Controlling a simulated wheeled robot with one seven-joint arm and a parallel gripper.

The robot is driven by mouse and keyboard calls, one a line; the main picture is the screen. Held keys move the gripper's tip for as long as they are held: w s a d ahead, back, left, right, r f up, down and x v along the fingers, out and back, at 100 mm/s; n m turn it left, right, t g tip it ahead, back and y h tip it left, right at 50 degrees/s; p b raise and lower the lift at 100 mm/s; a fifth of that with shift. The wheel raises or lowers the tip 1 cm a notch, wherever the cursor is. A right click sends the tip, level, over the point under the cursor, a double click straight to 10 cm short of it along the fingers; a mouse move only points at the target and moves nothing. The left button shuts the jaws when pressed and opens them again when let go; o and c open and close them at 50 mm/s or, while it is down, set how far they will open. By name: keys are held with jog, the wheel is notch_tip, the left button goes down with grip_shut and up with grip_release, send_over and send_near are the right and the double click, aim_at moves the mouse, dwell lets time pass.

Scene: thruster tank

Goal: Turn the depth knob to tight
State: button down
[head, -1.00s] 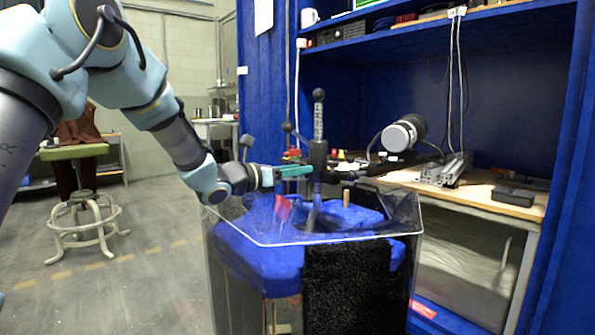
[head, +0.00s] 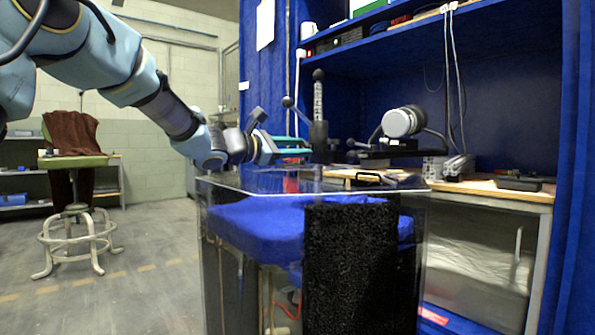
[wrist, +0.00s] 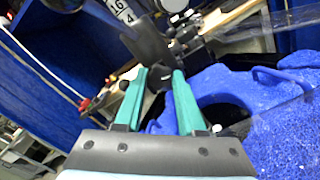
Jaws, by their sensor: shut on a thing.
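The graduated depth rod (head: 318,102) stands upright over the tank, with a black ball on top and a dark collar (head: 319,133) around it. In the wrist view, the collar (wrist: 150,42) is at the top, beside the numbered scale (wrist: 120,10). The small dark depth knob (wrist: 156,78) projects from the collar toward me. My gripper (wrist: 158,88) has its two teal fingers on either side of the knob and is shut on it. In the head view, my gripper (head: 308,149) reaches the collar from the left, and the knob is not clearly visible. The knob's tight marking cannot be read.
A clear-walled tank (head: 215,250) with blue lining and a black porous panel (head: 350,268) stands below my gripper. A side lever with a ball end (head: 287,101) is just above the fingers. A grey cylindrical device (head: 403,121) and a bench are to the right. Open floor lies left.

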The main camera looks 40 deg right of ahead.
jog(key=shift+f+m+b, duration=0.1)
jog(key=shift+m+b, duration=7.5)
jog(key=shift+b, duration=0.6)
jog(key=c, duration=0.5)
grip_release()
jog(key=a, duration=0.3)
jog(key=a+p, duration=0.1)
jog(key=a, duration=0.6)
jog(key=shift+w+a+p, duration=0.1)
jog(key=shift+w+p, duration=0.2)
jog(key=shift+a, duration=0.3)
